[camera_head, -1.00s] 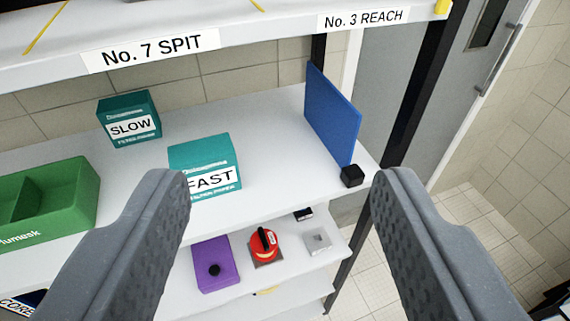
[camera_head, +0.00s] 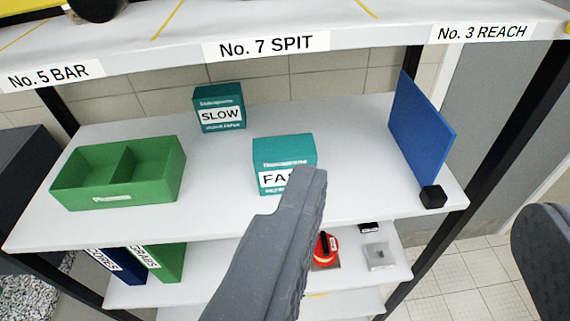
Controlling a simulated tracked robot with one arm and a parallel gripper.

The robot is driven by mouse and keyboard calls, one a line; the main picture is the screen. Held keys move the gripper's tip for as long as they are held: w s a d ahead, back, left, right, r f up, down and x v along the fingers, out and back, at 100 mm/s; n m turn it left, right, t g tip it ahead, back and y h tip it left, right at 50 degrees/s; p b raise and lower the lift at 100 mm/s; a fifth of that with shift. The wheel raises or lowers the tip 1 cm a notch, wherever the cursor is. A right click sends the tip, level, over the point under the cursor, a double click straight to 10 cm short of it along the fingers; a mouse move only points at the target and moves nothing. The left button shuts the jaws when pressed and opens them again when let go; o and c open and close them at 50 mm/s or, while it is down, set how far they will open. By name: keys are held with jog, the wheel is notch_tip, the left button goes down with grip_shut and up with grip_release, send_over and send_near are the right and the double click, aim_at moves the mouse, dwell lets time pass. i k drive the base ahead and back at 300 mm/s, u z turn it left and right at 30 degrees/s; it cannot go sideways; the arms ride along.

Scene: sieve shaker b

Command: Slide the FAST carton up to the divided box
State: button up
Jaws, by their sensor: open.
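The FAST carton (camera_head: 283,153) is a teal box with a white label, standing on the middle of the white shelf. The divided box (camera_head: 118,184) is green with two open compartments and stands to the left on the same shelf, with a clear gap between them. My gripper (camera_head: 425,190) is open and empty, its fingers wide apart. Its left finger is in front of the FAST carton and hides the lower right part of it and its label. I cannot tell whether the finger touches the carton. The right finger is at the right edge of the picture, beyond the shelf end.
The teal SLOW carton (camera_head: 219,108) stands behind, between the two. A blue upright panel (camera_head: 420,128) and a small black block (camera_head: 433,197) are at the shelf's right end. Labelled upper shelf edge (camera_head: 380,37) overhangs. Lower shelf holds a red item (camera_head: 325,249).

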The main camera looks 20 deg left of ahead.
aim_at(274, 158)
jog(key=u, duration=1.55)
jog(key=k, duration=0.95)
jog(key=z, duration=1.45)
jog(key=i, duration=1)
jog(key=u, duration=0.05)
